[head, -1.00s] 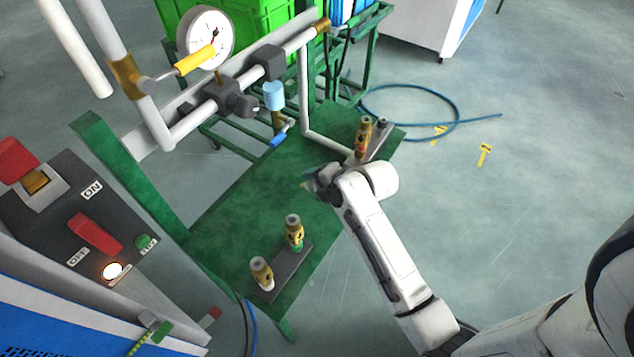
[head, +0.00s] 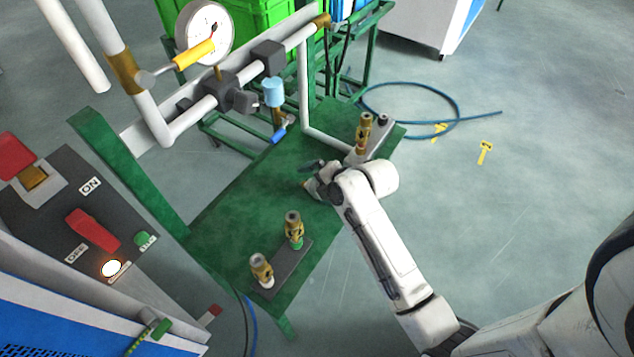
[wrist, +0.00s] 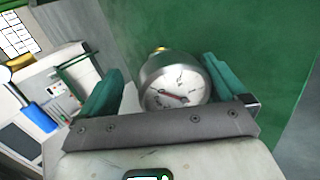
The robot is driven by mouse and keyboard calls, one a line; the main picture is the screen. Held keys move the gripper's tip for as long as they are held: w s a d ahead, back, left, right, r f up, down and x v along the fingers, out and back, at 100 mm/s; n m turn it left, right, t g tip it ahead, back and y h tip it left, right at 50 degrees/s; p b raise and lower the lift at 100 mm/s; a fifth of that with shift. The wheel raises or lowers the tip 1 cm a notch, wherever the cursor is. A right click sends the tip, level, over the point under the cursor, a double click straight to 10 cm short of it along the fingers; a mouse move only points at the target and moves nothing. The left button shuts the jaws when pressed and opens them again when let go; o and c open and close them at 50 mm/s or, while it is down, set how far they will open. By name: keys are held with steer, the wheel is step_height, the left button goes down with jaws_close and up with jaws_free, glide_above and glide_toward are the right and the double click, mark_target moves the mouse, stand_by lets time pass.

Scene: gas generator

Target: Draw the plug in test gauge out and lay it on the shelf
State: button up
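The test gauge (wrist: 176,84), a round metal gauge with a white dial and red needle, shows between my fingers in the wrist view. Green shelf surface (wrist: 255,35) lies behind it. My gripper (wrist: 165,88) is open, with a visible gap between its left finger and the gauge; contact at the right finger is unclear. In the head view my gripper (head: 314,180) is low over the middle of the green shelf (head: 240,215). The gauge is mostly hidden there, and I cannot tell exactly how it rests.
A larger dial gauge (head: 204,32) sits on the pipework above the shelf. Two brass fittings stand on a dark plate (head: 290,268) at the near end. Another brass fitting (head: 364,130) stands at the far end. A control panel (head: 60,215) is at left.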

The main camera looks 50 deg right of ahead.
steer(key=p+v, duration=0.1)
steer(key=v, duration=0.9)
steer(key=shift+s+r, duration=0.25)
steer(key=shift+r, duration=0.05)
steer(key=shift+a, duration=0.1)
steer(key=s+a+m+g+p, duration=0.5)
steer(key=s+a+m+g, duration=0.3)
steer(key=s+a+m, duration=0.4)
steer(key=shift+s+a+f+m, duration=0.2)
steer(key=shift+f+m, duration=0.2)
steer(key=shift+m, duration=2.4)
